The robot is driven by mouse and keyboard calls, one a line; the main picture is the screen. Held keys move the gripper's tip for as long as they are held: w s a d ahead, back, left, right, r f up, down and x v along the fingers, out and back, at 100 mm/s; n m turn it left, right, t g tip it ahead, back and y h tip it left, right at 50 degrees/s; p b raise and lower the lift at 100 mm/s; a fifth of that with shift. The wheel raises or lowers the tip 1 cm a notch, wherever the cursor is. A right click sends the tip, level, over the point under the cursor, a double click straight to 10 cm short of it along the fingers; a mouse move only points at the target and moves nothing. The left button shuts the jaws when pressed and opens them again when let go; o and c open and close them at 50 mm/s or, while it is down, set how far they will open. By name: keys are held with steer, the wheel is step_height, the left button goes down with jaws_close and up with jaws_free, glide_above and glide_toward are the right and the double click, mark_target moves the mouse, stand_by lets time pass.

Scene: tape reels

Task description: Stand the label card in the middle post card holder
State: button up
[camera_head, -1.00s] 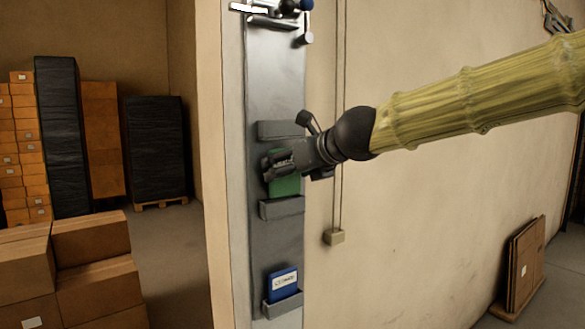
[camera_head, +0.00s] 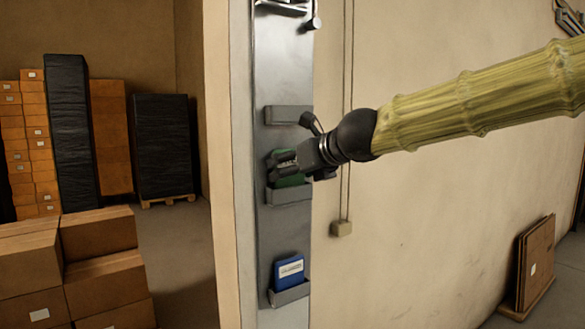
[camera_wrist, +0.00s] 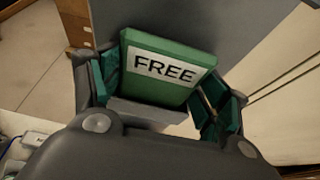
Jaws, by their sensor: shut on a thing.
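The label card (camera_head: 287,181) is green with a white strip reading FREE, clear in the wrist view (camera_wrist: 160,50). My gripper (camera_head: 285,164) is shut on the card's side edges, one finger on each side in the wrist view. The card stands roughly upright against the grey metal post (camera_head: 283,235), facing outward. Its lower edge meets the middle post card holder (camera_head: 290,194), a shallow grey pocket. The holder's lip also shows under the card in the wrist view (camera_wrist: 145,113). The lip hides how deep the card's bottom edge sits.
An empty upper holder (camera_head: 288,114) is above my gripper. A blue card (camera_head: 289,270) stands in the lower holder (camera_head: 289,293). A cable with a small box (camera_head: 341,228) hangs on the wall to the right. Stacked cartons (camera_head: 100,260) stand at left.

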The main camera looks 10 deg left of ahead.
steer(key=shift+f, duration=0.1)
steer(key=o, duration=1.1)
steer(key=shift+s+d, duration=0.1)
steer(key=v, duration=1.1)
steer(key=shift+s+d, duration=0.25)
